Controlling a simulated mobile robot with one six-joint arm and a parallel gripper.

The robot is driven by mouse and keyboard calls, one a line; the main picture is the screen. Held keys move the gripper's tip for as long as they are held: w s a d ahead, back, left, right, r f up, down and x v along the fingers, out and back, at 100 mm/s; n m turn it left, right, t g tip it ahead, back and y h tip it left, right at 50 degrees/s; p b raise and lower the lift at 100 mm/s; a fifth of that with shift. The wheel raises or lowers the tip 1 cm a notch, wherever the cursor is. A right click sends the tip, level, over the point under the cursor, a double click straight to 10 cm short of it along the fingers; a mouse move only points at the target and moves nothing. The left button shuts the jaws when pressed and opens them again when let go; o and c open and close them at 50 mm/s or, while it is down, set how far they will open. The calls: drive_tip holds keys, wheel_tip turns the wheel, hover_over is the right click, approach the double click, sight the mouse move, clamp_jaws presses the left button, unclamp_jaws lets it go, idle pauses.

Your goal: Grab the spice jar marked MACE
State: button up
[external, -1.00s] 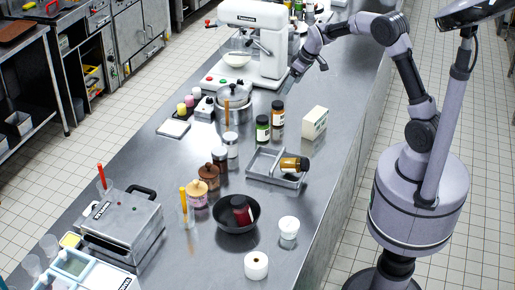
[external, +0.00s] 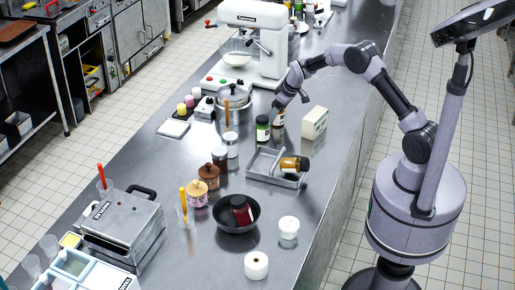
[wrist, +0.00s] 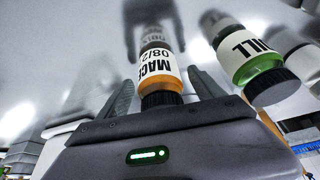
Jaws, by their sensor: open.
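The MACE jar (wrist: 157,66) has a white label, amber contents and a dark cap. In the wrist view it lies between the two fingers of my gripper (wrist: 160,80), which are open with a gap on each side. In the external view my gripper (external: 281,102) is low over the counter at the top of this jar (external: 279,119), hiding its cap. A green-banded jar (external: 263,129) stands close to its left; in the wrist view this jar (wrist: 247,48) shows a label ending in ILL.
A cream box (external: 314,122) stands to the right of the jars. A grey tray (external: 262,164) with a jar lying on its side (external: 294,164) is in front. A pot (external: 234,99) and a white mixer (external: 256,45) stand to the left and behind.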

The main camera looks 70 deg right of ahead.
drive_tip(key=shift+r, duration=0.15)
clamp_jaws()
